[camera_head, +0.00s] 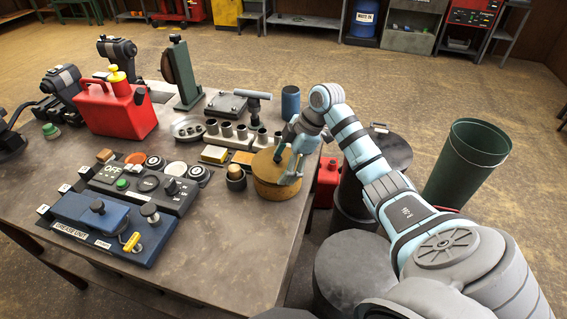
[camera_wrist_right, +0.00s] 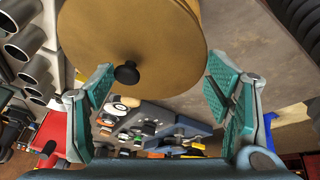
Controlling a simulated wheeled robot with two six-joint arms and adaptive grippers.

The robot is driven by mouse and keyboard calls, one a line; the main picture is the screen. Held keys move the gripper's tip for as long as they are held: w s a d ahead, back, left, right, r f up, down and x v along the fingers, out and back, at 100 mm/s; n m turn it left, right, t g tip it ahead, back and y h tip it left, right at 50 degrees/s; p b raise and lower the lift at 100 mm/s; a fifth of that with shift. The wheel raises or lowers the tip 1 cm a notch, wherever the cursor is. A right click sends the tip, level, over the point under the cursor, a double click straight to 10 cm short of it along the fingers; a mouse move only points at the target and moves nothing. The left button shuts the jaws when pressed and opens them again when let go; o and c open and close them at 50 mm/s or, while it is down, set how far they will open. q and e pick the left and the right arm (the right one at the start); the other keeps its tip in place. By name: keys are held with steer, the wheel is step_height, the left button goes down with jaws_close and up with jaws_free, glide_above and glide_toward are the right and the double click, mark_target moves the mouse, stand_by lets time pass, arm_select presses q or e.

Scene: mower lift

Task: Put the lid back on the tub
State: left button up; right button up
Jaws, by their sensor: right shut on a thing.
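The tub (camera_head: 275,195) is a squat, round, tan container near the right edge of the table. The lid is a flat tan disc (camera_wrist_right: 132,35) with a small black knob (camera_wrist_right: 127,73), seen face-on in the right wrist view. In the head view the lid (camera_head: 265,165) is at the top of the tub, partly covered by my fingers; I cannot tell whether it sits fully down. My right gripper (camera_head: 289,168) reaches down over it from the right. My left gripper is out of view.
A dark jar (camera_head: 236,178) stands close to the tub's left. Control boxes (camera_head: 140,185) fill the left. The table's front middle is clear. A green bin (camera_head: 465,165) stands on the floor.

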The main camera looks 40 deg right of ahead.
steer(key=shift+r+p, duration=0.1)
steer(key=shift+p, duration=0.4)
steer(key=shift+f+b, duration=0.3)
steer(key=shift+f, duration=0.4)
steer(key=o, duration=0.9)
